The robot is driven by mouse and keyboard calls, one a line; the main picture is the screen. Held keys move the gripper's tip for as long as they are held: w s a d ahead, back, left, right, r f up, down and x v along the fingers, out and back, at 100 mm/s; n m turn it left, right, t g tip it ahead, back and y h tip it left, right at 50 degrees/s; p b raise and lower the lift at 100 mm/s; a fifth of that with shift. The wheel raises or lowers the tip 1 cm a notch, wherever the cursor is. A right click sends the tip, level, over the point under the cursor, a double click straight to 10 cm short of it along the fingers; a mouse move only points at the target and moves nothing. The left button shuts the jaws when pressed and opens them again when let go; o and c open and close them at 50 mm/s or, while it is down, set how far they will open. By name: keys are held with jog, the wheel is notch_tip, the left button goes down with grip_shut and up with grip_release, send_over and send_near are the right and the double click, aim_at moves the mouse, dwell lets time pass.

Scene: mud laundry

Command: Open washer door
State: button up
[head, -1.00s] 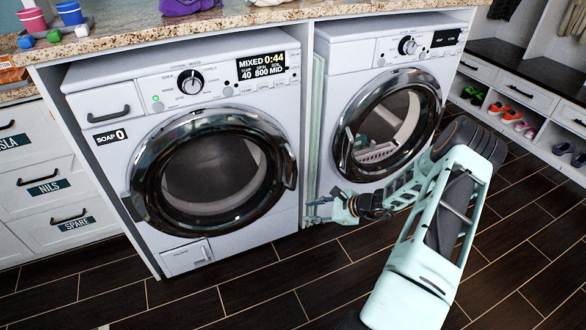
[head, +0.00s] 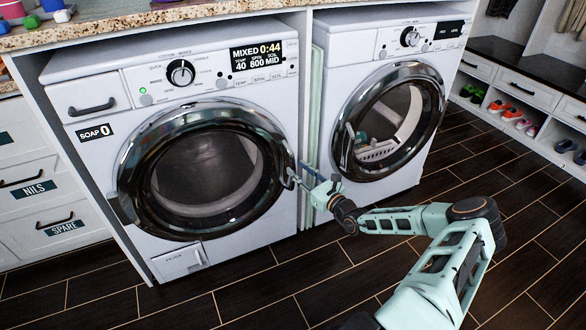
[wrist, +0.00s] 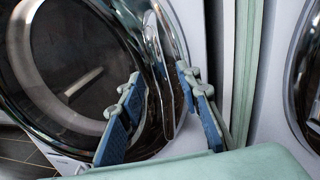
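The left machine is a white front-loading washer (head: 216,88) with a lit display reading MIXED 0:44. Its round door (head: 205,165) has dark glass and a glossy dark rim and looks shut. It also shows in the wrist view (wrist: 70,60). The door handle (wrist: 153,40) is a glossy upright piece on the right of the rim. My gripper (head: 301,181) is at that right rim. In the wrist view my gripper (wrist: 160,76) has its blue-padded fingers spread, one on each side of the handle's line. Whether either finger touches it, I cannot tell.
A second front-loader (head: 390,120) stands to the right, its round door shut, behind a narrow pale-green panel gap. Labelled drawers (head: 40,205) stand at left. A shoe shelf (head: 510,112) is at right. The dark tiled floor (head: 260,290) in front is clear.

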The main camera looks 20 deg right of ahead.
aim_at(293, 165)
jog(key=shift+b+x, duration=0.4)
jog(key=shift+x, duration=1.45)
grip_shut()
